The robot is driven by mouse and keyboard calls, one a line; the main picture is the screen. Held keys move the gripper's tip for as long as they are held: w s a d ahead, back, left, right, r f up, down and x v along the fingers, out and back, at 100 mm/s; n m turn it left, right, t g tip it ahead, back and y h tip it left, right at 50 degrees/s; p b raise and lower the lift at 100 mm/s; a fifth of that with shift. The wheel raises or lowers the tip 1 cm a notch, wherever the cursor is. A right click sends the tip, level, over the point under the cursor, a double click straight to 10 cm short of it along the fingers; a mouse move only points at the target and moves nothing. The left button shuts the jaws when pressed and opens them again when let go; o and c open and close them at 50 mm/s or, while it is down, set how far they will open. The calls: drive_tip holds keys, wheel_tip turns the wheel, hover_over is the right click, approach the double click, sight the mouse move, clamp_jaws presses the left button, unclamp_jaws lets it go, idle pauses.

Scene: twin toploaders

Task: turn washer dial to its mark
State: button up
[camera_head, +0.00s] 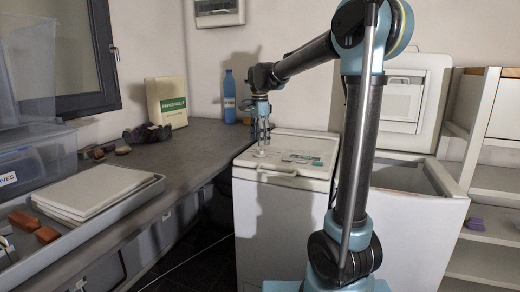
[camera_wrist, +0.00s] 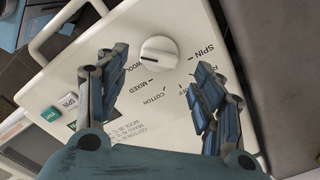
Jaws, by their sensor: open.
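The washer dial (camera_wrist: 159,52) is a round white knob with a dark line on its lower side, seen in the wrist view. Labels SPIN, OFF, COTTON, MIXED and WOOL are printed around it on the white panel (camera_wrist: 140,110). My gripper (camera_wrist: 160,66) is open, with one finger to the left of the dial and the other to the right. Neither finger visibly touches it. In the head view my gripper (camera_head: 262,136) points down over the lid of the closed white toploader (camera_head: 280,215), and the dial is too small to read.
A second toploader (camera_head: 415,230) with its lid (camera_head: 415,95) raised stands to the right. A grey counter (camera_head: 165,160) with a blue bottle (camera_head: 229,97), a yellow packet (camera_head: 167,102) and a tray (camera_head: 75,220) runs along the left. Shelves (camera_head: 490,180) stand at the far right.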

sight(260, 149)
drive_tip(key=shift+f, duration=2.15)
drive_tip(key=c, duration=1)
